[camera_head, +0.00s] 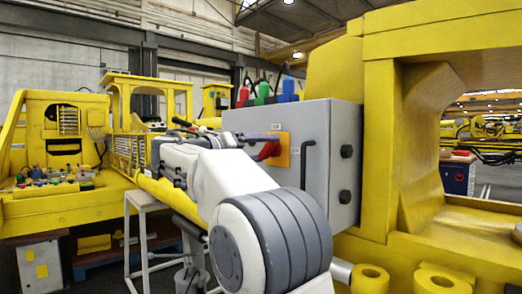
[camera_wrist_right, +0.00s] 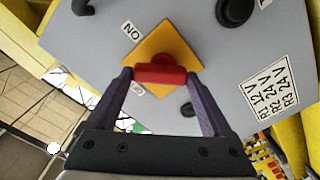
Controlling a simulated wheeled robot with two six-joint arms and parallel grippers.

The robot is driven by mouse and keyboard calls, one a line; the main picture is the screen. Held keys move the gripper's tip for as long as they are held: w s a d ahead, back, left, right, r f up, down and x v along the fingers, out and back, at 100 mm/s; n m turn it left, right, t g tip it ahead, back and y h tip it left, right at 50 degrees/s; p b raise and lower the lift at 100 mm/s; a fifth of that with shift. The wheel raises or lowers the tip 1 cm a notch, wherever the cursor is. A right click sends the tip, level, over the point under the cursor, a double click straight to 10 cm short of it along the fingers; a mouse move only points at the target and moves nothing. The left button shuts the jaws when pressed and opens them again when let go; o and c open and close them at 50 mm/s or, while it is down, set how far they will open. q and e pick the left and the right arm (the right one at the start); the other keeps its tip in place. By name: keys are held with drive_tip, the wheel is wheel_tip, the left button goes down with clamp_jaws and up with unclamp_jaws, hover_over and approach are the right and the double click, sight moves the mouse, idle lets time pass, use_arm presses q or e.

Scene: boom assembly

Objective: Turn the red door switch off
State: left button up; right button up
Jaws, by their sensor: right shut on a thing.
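The red door switch (camera_head: 268,151) sits on a yellow plate (camera_head: 284,153) on the front of a grey electrical box (camera_head: 308,125). In the right wrist view the red switch handle (camera_wrist_right: 160,74) lies crosswise on its yellow plate (camera_wrist_right: 166,45). An ON label (camera_wrist_right: 131,30) and an OFF label (camera_wrist_right: 138,90) flank the plate. My right gripper (camera_wrist_right: 160,78) has one dark finger at each end of the handle and is shut on it. In the head view my right arm hides part of the box front and the gripper. My left gripper is not in view.
A black door handle (camera_head: 306,160) and black knobs (camera_head: 346,151) are on the box. Red, green and blue connectors (camera_head: 263,92) stand on top. Yellow machine frames (camera_head: 375,150) rise at right. A white stand (camera_head: 140,210) is at lower left.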

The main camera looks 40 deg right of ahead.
drive_tip(key=n+p, duration=0.1)
drive_tip(key=n, duration=0.3)
drive_tip(key=shift+w+r+n, duration=0.1)
drive_tip(key=shift+r+n, duration=0.05)
drive_tip(key=shift+n, duration=0.15)
drive_tip(key=shift+w+n+p, duration=0.1)
drive_tip(key=shift+n+p, duration=0.8)
drive_tip(key=shift+n, duration=1.4)
drive_tip(key=o, duration=1.1)
drive_tip(key=shift+o, duration=0.2)
drive_tip(key=a+b, duration=0.1)
drive_tip(key=a, duration=0.9)
drive_tip(key=shift+s+a, duration=0.3)
drive_tip(key=shift+s, duration=0.1)
drive_tip(key=shift+f, duration=0.25)
